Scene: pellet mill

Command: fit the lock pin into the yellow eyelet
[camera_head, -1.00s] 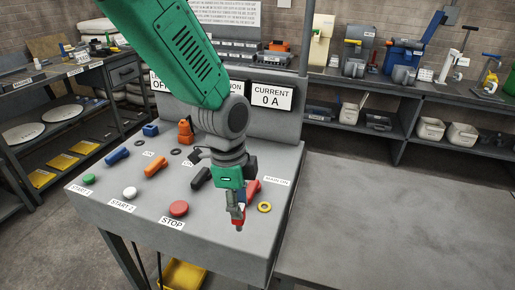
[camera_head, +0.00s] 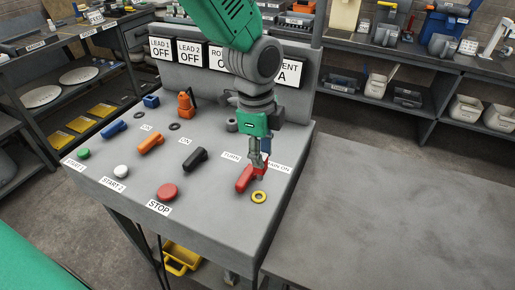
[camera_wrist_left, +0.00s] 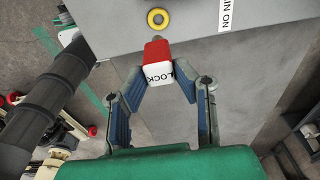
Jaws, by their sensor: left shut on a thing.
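My left gripper (camera_head: 259,160) hangs over the right front part of the control panel. In the left wrist view its two fingers (camera_wrist_left: 160,78) are closed on the lock pin (camera_wrist_left: 158,62), a red piece with a white face reading LOCK. In the head view the pin (camera_head: 264,171) shows only as a small red bit below the fingers, beside the red switch handle. The yellow eyelet (camera_head: 258,197) is a ring on the panel near its right edge. In the wrist view the eyelet (camera_wrist_left: 157,18) appears beyond the pin, with a visible gap. My right gripper is not in view.
The red switch handle (camera_head: 244,180) stands close to the pin and eyelet. A black handle (camera_head: 195,158) and the red STOP button (camera_head: 167,191) lie further left on the panel. A bare grey table (camera_head: 400,210) is to the right.

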